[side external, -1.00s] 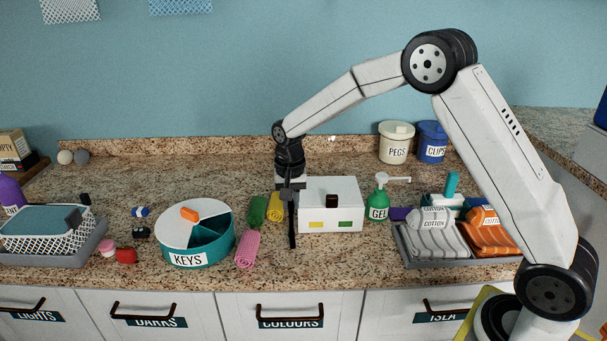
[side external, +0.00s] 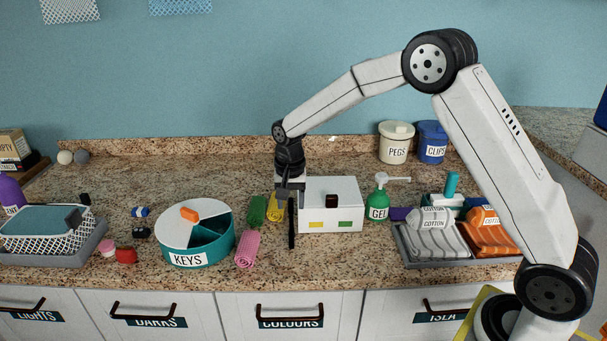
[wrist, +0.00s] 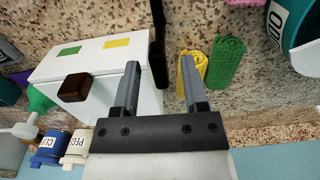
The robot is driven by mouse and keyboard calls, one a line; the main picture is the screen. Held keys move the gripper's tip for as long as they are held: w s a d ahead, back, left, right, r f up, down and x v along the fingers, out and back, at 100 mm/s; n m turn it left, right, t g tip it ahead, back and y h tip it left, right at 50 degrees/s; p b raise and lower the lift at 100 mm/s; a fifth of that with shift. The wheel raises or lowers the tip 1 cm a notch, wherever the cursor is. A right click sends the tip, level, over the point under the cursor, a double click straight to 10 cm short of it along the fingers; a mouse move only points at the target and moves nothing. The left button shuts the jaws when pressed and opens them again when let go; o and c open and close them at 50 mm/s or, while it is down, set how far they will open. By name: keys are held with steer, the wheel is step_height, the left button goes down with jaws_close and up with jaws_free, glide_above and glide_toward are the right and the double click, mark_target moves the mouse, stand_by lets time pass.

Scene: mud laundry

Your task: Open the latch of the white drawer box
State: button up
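The bar also shows in the wrist view (wrist: 156,38), beside the box wall. My gripper (side external: 290,205) points down just left of the box. In the wrist view, my gripper's fingers (wrist: 160,62) are apart, with the bar in the gap between them or just beyond; no grip on it is seen.
Yellow (side external: 275,207) and green (side external: 258,209) rolled cloths lie close left of my gripper, a pink one (side external: 247,249) in front. A green GEL bottle (side external: 377,204) stands right of the box. The counter before the box is clear.

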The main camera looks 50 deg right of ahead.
steer(key=shift+r, duration=0.1)
steer(key=shift+r, duration=3.85)
steer(key=shift+s, duration=0.1)
steer(key=s+f+n+t, duration=0.1)
steer(key=s+f+n, duration=0.2)
steer(key=s, duration=0.8)
steer(key=s+a+f+n+t, duration=0.1)
steer(key=s+f+n, duration=0.3)
steer(key=s, duration=0.7)
steer(key=shift+s+n+t, duration=0.25)
steer(key=shift+n+t, duration=0.05)
steer(key=shift+n, duration=0.8)
steer(key=shift+a, duration=0.1)
